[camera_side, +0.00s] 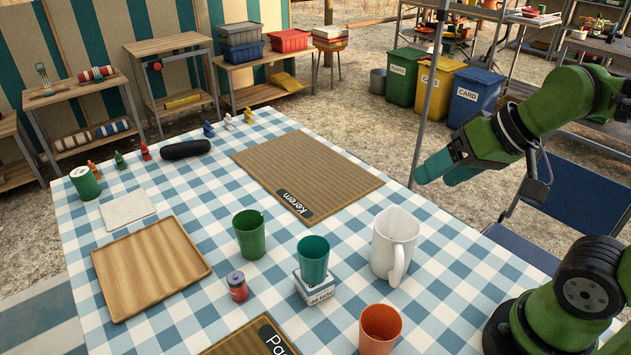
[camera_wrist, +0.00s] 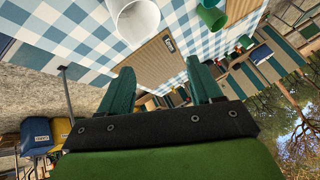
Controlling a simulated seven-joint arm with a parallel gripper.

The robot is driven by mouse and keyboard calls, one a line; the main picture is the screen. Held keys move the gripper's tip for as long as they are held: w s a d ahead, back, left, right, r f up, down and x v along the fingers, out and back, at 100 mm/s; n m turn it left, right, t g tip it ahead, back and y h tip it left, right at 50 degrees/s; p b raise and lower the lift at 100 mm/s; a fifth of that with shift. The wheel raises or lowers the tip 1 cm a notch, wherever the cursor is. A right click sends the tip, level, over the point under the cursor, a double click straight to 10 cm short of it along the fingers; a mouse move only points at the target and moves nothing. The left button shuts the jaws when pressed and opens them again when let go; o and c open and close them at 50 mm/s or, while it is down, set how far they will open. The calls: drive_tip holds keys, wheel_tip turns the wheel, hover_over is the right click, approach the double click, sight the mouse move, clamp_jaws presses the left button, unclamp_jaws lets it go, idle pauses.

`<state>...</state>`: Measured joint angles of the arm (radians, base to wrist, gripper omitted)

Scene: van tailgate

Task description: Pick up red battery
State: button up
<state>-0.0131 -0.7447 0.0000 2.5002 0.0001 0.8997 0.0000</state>
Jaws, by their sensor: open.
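The red battery (camera_side: 237,286) stands upright on the blue checked tablecloth in the side view, a small red cylinder with a dark top. It is below the green cup and left of the teal cup. I cannot make it out in the wrist view. My gripper (camera_side: 441,175) is in the air beyond the table's right edge, well away from the battery. In the wrist view its two teal fingers (camera_wrist: 160,90) are apart with nothing between them.
Near the battery stand a green cup (camera_side: 249,238), a teal cup (camera_side: 313,262) on a small white box (camera_side: 318,290), a white mug (camera_side: 394,248) and an orange cup (camera_side: 380,330). A wooden tray (camera_side: 150,268) lies left. A thin pole (camera_side: 428,95) rises behind my gripper.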

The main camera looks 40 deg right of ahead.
drive_tip(key=w+a+f+n+g, duration=0.25)
drive_tip(key=w+a+g, duration=0.25)
drive_tip(key=w+a, duration=0.85)
drive_tip(key=m+g+h, duration=0.2)
drive_tip(key=m, duration=0.2)
hover_over(235, 276)
wheel_tip(235, 276, down, 3)
drive_tip(key=f, duration=1)
drive_tip(key=shift+d+f, duration=0.2)
drive_tip(key=shift+f, duration=0.2)
drive_tip(key=shift+a+f, duration=0.2)
drive_tip(key=shift+f, duration=2.85)
drive_tip(key=shift+c, duration=0.3)
drive_tip(key=shift+r, duration=0.1)
clamp_jaws()
